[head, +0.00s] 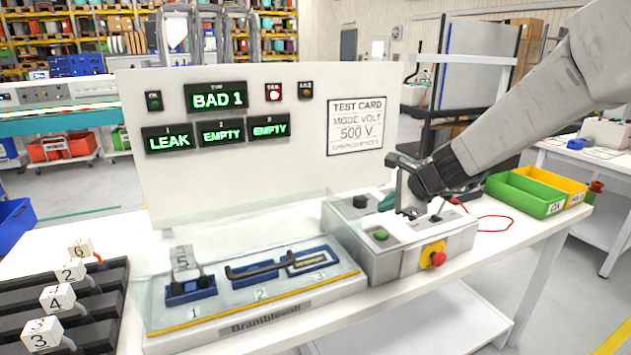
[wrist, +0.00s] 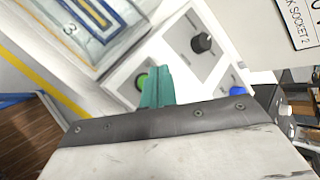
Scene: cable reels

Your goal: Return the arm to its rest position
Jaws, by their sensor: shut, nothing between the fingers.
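My arm reaches in from the upper right in the head view. My gripper (head: 388,202) is over the grey control box (head: 365,262), its teal fingers partly hidden behind a grey bracket-like part. In the wrist view, my gripper (wrist: 157,86) shows as teal fingers close together, with nothing held. They point towards the green button (wrist: 141,81) and the black knob (wrist: 201,42); I cannot tell whether they touch the box.
The test panel (head: 240,185) reads "BAD 1", "LEAK" and "EMPTY" twice. A clear-covered fixture (head: 255,315) has three numbered bays; a part tagged 5 stands at bay 1. Tagged parts sit in a dark rack (head: 100,330) at left. Green (head: 525,195) and yellow bins stand right.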

